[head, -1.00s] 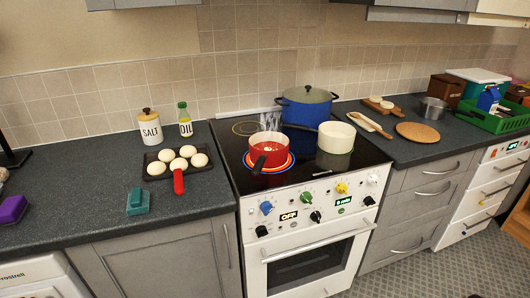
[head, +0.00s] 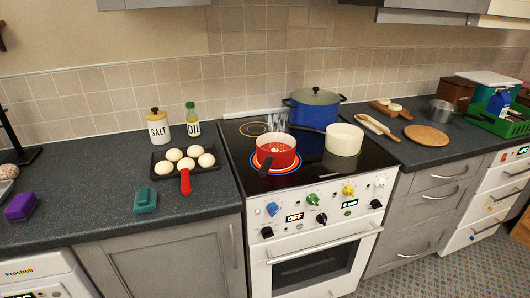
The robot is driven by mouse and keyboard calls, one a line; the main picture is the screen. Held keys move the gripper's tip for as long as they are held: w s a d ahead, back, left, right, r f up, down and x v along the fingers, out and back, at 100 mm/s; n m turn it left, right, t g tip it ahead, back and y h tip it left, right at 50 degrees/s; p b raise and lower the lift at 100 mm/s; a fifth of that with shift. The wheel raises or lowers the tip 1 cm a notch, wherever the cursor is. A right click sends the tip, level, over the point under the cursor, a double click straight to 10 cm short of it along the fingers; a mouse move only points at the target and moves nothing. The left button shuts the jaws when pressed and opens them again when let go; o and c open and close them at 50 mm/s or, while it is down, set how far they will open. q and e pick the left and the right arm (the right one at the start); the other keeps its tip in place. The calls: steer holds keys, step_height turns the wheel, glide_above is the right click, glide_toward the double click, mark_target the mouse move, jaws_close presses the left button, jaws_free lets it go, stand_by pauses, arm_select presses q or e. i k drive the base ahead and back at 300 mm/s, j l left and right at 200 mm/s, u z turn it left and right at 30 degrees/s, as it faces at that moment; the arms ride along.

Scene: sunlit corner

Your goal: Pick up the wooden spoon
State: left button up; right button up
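A long light-wood utensil (head: 378,127), which looks like the wooden spoon, lies on the dark counter just right of the stove (head: 290,172). Neither of my grippers shows in the head view.
A red pan (head: 276,157) sits on a glowing burner, with a cream pot (head: 343,143) and a blue lidded pot (head: 315,112) near the utensil. A round wooden board (head: 427,137) and a green crate (head: 500,123) stand further right. A tray of dough balls (head: 207,172) lies left.

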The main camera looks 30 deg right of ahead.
mark_target(396, 139)
steer(key=z, duration=1.75)
